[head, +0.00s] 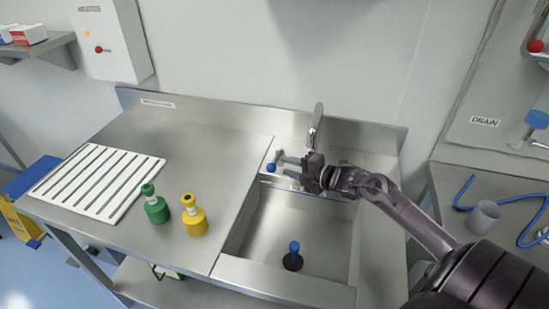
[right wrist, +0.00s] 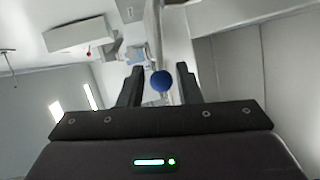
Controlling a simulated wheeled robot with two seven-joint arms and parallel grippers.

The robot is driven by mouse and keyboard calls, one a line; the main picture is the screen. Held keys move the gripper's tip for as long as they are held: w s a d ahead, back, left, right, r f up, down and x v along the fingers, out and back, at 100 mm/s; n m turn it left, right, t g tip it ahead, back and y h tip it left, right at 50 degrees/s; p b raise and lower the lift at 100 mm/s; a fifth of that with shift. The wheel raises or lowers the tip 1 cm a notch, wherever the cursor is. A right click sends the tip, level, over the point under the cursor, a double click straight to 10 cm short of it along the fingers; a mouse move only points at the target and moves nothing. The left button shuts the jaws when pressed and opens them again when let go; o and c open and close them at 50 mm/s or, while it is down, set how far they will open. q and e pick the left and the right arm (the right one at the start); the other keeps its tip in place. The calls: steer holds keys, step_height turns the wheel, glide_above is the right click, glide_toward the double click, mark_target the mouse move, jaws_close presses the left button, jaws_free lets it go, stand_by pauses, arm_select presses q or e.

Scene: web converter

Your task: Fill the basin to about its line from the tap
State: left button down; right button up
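The steel basin (head: 262,235) is sunk in the counter, and I see no water in it. A plug with a blue handle (head: 294,247) and a dark base stands upright on its floor. The tap (head: 317,122) rises behind the basin. A blue ball knob (head: 271,168) is on the ledge left of the tap. My right gripper (head: 283,165) is open over the ledge, with its fingers pointing left and their tips close to the knob. In the right wrist view the blue knob (right wrist: 161,81) appears between the open fingers. I cannot tell whether they touch it. My left gripper is out of view.
A green bottle (head: 156,208) and a yellow bottle (head: 194,217) stand left of the basin, near a white slatted rack (head: 97,180). A wall box (head: 110,40) hangs behind. On the right bench are a grey cup (head: 484,217) and a blue hose (head: 464,193).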

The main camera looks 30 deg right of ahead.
mark_target(274, 161)
steer(key=p+x, duration=0.1)
steer(key=x, duration=0.5)
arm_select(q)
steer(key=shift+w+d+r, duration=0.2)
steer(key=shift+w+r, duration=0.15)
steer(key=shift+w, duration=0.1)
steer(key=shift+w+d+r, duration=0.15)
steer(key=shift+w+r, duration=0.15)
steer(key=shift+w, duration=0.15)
arm_select(e)
steer(key=shift+w+a, duration=0.1)
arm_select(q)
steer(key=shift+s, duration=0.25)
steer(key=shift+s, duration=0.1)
arm_select(e)
jaws_close()
